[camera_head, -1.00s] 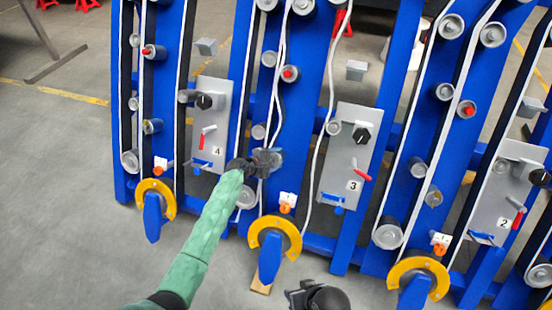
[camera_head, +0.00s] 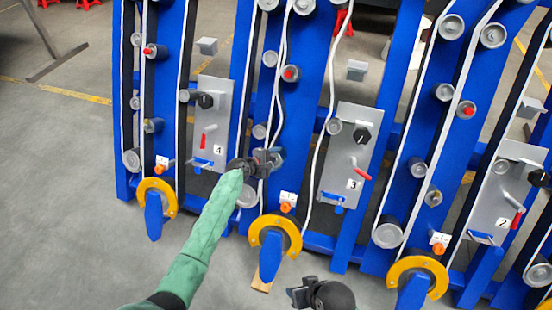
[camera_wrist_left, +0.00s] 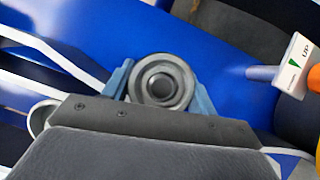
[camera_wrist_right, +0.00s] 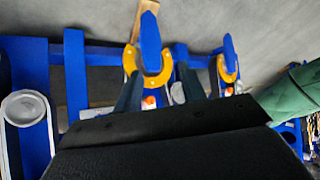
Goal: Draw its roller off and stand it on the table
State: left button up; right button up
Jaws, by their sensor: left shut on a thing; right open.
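The roller (camera_wrist_left: 161,82) is a grey ringed cylinder seen end-on in the left wrist view, in front of a blue chassis beam (camera_wrist_left: 235,85). My left gripper (camera_head: 270,160) is at the lower part of the second blue beam from the left; its fingers show on both sides of the roller in the left wrist view (camera_wrist_left: 160,88). It is shut on the roller. I cannot tell whether the roller is still on its shaft. My right gripper (camera_head: 298,294) is low at the bottom of the head view, open and empty; its spread fingers show in its wrist view (camera_wrist_right: 168,92).
Grey panel 3 (camera_head: 352,150) stands right of the left gripper, panel 4 (camera_head: 212,120) left of it. Yellow-rimmed wheel guards (camera_head: 275,235) stick out below. White belts (camera_head: 318,170) run down the beams. Bare floor (camera_head: 70,190) lies to the left. No table shows clearly.

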jog(key=shift+r, duration=0.15)
pick_arm(q)
jog(key=shift+s+a+r, duration=0.1)
jog(key=shift+s, duration=0.15)
pick_arm(e)
jog(key=shift+d+r, duration=0.15)
jog(key=shift+r, duration=0.75)
jog(key=shift+r, duration=0.15)
